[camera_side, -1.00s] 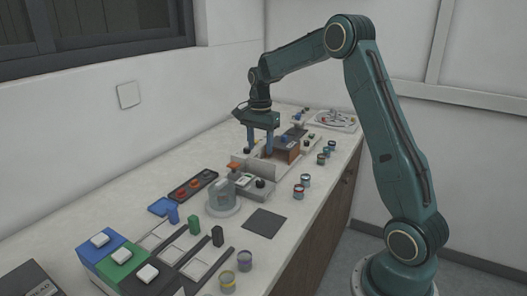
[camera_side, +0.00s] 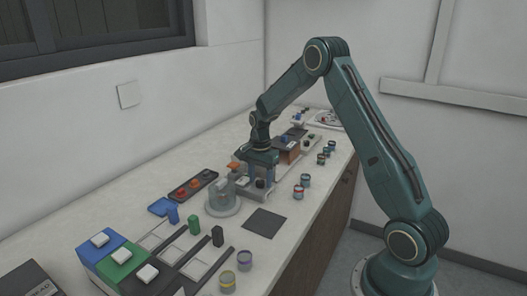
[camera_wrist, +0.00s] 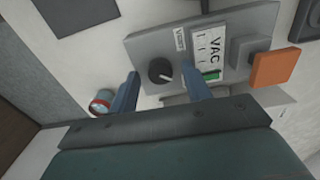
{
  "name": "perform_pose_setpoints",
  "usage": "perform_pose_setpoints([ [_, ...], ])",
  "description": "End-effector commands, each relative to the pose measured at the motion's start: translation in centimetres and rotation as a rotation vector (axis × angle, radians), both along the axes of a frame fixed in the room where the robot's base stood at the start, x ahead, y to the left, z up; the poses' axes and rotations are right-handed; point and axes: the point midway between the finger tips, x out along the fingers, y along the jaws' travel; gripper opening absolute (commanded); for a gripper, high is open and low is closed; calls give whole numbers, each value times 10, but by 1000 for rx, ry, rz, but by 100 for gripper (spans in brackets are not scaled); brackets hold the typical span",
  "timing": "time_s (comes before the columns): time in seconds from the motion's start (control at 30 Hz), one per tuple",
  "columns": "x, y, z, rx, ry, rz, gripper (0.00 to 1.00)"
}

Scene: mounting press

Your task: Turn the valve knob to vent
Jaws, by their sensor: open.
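The valve knob (camera_wrist: 161,71) is a round black knob with a white pointer mark, on a grey panel (camera_wrist: 150,45). A label beside it seems to read VENT, and a white VAC plate (camera_wrist: 208,52) sits to its right. My gripper (camera_wrist: 160,84) is open in the wrist view, with one blue finger on each side of the knob's near edge. I cannot tell whether the fingers touch it. In the side view my gripper (camera_side: 261,182) points down over the panel, and the dark knob (camera_side: 260,183) shows between its fingers.
A clear round chamber (camera_side: 222,198) stands close to my gripper. Small jars (camera_side: 299,192) stand along the front. A dark mat (camera_side: 265,223) lies flat on the bench.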

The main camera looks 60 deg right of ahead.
Motion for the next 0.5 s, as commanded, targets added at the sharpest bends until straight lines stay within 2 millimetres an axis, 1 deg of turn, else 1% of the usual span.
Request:
perform_pose_setpoints([
  [0.33,0,0,-3,0,-1,0,48],
  [0.4,0,0,-3,0,-1,0,35],
  [0.47,0,0,-3,0,-1,0,23],
  [0.5,0,0,-3,0,-1,0,15],
])
